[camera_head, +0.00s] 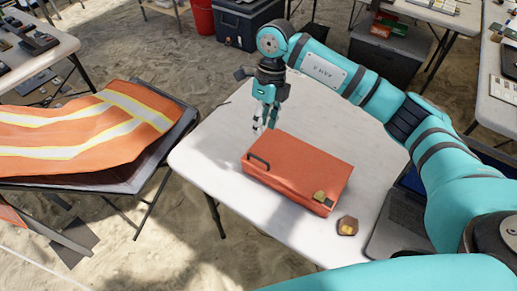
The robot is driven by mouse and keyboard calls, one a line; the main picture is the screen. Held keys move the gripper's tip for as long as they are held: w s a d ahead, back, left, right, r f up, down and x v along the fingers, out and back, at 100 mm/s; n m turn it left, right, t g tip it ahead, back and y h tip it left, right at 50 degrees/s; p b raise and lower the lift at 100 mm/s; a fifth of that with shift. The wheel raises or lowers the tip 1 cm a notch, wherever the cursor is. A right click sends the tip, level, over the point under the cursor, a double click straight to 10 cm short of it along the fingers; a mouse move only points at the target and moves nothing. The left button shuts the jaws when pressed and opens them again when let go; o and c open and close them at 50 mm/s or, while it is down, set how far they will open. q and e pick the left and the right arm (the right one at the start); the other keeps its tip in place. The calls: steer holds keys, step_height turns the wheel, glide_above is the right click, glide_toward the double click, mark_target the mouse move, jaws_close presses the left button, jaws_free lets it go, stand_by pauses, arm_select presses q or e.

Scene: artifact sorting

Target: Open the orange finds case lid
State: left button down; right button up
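The orange finds case (297,172) lies on a white table with its lid shut. A dark handle (259,162) is on its left end, and a small yellowish piece with a dark part (320,196) is at its near right corner. My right gripper (264,127) points down just behind the case's far left corner. Its fingers look apart, with nothing seen between them; whether they touch the case I cannot tell. My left gripper is not in view.
A small brown stone with a yellow patch (347,226) lies right of the case. A laptop (399,222) sits at the table's right edge, partly behind my arm. An orange reflective vest (85,130) covers the left table. The white table's left part (205,158) is clear.

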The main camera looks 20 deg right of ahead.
steer(key=p, duration=0.2)
glide_above(259, 152)
steer(key=s+a, duration=0.1)
steer(key=s, duration=0.3)
step_height(259, 152, down, 10)
steer(key=shift+w+a+f, duration=0.1)
steer(key=shift+a+f, duration=0.05)
steer(key=shift+f, duration=0.05)
jaws_close()
